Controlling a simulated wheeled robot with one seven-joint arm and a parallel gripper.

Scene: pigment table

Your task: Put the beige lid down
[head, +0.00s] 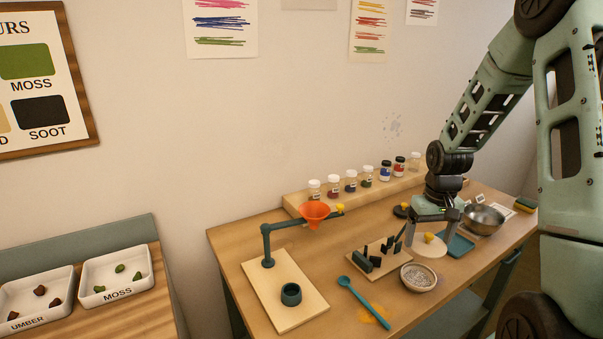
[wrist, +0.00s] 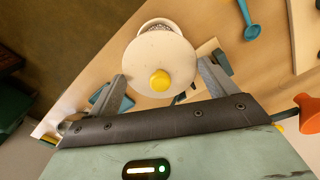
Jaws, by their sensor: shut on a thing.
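The beige lid (head: 425,248) is a flat round disc with a yellow knob. My gripper (head: 431,233) is shut on it, one finger at each side of its rim. In the wrist view the lid (wrist: 146,52) lies between the fingertips (wrist: 162,82), with its knob facing the camera. The lid is roughly level, between the block rack and the blue tray. It partly covers a bowl of grey grains (wrist: 160,24) in the wrist view; in the head view that bowl (head: 418,287) stands uncovered in front of it. I cannot tell the gap below the lid.
A blue tray (head: 459,246) and a metal bowl (head: 484,221) are to the right. A rack with dark blocks (head: 377,257), a blue spoon (head: 361,303) and a stand with an orange funnel (head: 315,210) are to the left. Several jars (head: 351,182) line the back shelf.

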